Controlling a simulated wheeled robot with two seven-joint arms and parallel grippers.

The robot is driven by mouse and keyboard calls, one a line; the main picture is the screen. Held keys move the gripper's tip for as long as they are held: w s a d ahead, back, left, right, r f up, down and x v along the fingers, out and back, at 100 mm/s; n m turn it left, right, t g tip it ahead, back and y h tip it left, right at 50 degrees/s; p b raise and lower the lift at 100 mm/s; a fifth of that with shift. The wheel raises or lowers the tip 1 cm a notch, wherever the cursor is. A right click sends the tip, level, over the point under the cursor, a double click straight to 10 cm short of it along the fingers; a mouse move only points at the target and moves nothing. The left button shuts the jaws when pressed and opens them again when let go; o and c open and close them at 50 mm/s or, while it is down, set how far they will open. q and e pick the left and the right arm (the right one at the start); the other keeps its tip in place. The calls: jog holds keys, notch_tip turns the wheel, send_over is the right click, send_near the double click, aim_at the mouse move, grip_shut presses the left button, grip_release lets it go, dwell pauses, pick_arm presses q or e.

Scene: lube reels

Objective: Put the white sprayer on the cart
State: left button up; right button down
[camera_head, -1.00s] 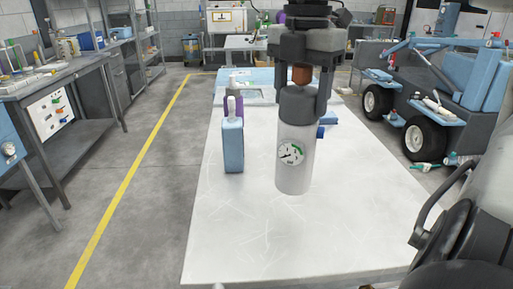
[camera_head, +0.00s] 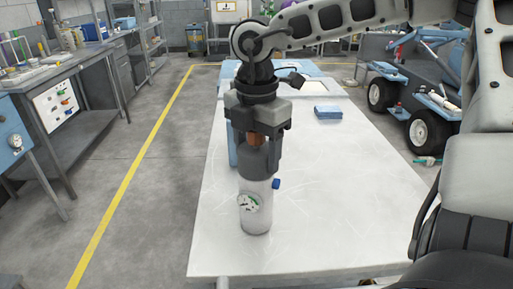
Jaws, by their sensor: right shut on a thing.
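The white sprayer (camera_head: 255,222), a white cylinder with a grey top and a round gauge, hangs upright from my right gripper (camera_head: 256,147). The gripper is shut around its upper part. The sprayer is over the near left part of a white-topped surface (camera_head: 330,215); I cannot tell whether its base touches. A wheeled blue and grey cart-like vehicle (camera_head: 425,98) stands at the right, partly behind my arm. I cannot tell which of the two is the cart. My left gripper is not in view.
A blue bottle (camera_head: 233,150) stands behind my right gripper, mostly hidden. A blue block (camera_head: 328,112) lies farther back on the white top. The top's right side is clear. A grey workbench (camera_head: 85,85) stands at the left beyond a yellow floor line (camera_head: 130,175).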

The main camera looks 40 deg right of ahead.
jog(key=c, duration=0.8)
grip_release()
jog(key=shift+f, duration=0.2)
jog(key=o, duration=0.4)
jog(key=shift+r, duration=0.1)
jog(key=shift+o, duration=0.2)
notch_tip(320, 180, up, 12)
jog(key=shift+r, duration=0.15)
